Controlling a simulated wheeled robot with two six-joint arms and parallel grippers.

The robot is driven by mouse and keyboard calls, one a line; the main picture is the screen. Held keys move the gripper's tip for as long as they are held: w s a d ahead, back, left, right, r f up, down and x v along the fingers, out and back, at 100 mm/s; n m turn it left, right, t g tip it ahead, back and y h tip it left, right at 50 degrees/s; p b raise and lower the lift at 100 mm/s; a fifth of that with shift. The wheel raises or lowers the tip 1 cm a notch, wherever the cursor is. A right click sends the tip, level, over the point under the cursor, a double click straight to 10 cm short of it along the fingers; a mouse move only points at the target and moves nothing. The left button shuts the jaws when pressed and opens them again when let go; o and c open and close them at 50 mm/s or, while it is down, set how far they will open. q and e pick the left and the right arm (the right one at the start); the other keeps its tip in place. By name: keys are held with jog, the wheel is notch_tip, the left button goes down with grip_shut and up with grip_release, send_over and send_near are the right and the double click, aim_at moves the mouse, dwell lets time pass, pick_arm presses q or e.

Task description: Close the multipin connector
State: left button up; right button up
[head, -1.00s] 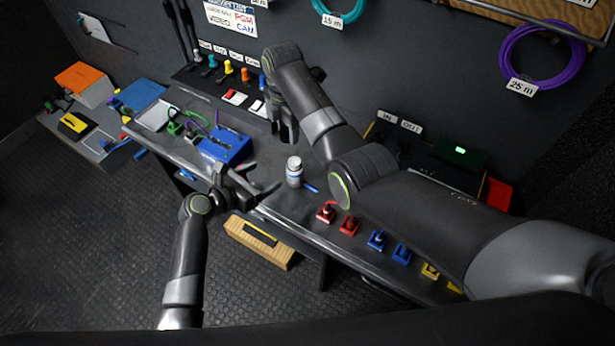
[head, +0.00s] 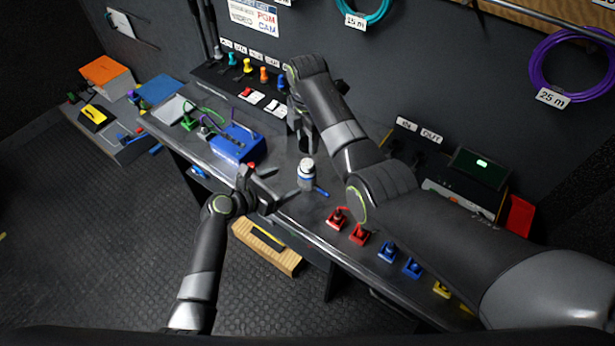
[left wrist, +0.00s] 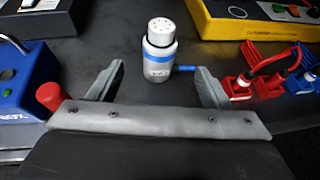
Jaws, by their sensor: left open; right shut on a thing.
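The multipin connector (head: 307,176) is a white and grey cylinder with a blue band, standing upright on the bench. In the left wrist view the connector (left wrist: 159,52) shows a pale top face with small dark holes or pins, and a blue lever (left wrist: 187,69) sticks out to its right. My left gripper (head: 276,184) is open to the left of the connector; in the left wrist view its fingers (left wrist: 158,85) lie either side, short of it. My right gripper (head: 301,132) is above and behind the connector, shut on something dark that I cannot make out.
A blue box (head: 236,143) with a red knob stands left of my left gripper. Red sockets (head: 348,226) and blue sockets (head: 400,260) line the bench front at right. A switch panel (head: 255,92) is at the back. A yellow case (left wrist: 243,30) stands behind the connector.

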aim_at(301, 174)
pick_arm(q)
jog(key=shift+x, duration=5.1)
jog(key=shift+r, duration=0.1)
jog(key=c, duration=1.5)
jog(key=shift+o, duration=0.2)
pick_arm(e)
jog(key=shift+f, duration=2.5)
jog(key=shift+f, duration=0.85)
jog(key=shift+f, duration=0.55)
